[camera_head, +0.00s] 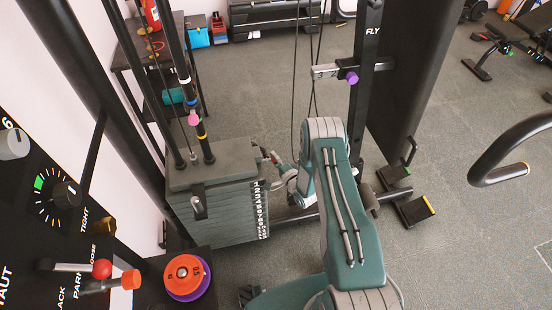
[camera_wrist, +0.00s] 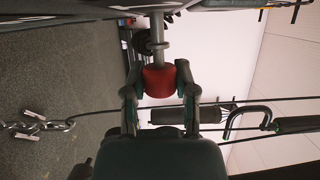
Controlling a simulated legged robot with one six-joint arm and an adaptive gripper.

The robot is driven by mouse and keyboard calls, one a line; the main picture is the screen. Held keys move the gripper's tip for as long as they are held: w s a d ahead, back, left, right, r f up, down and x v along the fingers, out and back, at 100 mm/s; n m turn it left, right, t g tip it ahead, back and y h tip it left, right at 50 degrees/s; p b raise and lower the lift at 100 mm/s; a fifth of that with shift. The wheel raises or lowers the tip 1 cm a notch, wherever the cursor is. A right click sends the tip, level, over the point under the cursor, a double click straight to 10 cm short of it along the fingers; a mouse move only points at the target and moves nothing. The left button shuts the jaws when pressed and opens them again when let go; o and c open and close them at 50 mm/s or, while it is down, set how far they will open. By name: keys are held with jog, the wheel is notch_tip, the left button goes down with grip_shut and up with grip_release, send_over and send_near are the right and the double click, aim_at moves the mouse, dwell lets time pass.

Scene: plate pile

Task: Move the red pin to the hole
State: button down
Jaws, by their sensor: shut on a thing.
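The red pin (camera_wrist: 159,82) has a red rounded knob and a grey metal shaft that runs toward the top of the wrist view. My gripper (camera_wrist: 160,73) is shut on the knob, with one finger on each side. In the head view my gripper (camera_head: 274,160) is small and partly hidden by my arm, at the right side of the stack near its top. The weight stack (camera_head: 222,218) has a column of white marks (camera_head: 261,210) on its right face. The holes are too small to make out, and I cannot tell whether the shaft tip touches the stack.
An upright black post (camera_head: 367,95) with a purple knob (camera_head: 352,78) stands behind my arm. Guide rods and cables rise above the stack. Orange and purple discs (camera_head: 184,275) lie at lower left. Open floor (camera_head: 450,230) is at right. A chain (camera_wrist: 38,126) shows in the wrist view.

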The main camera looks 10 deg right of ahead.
jog(key=shift+a, duration=0.95)
jog(key=shift+c, duration=1.6)
grip_release()
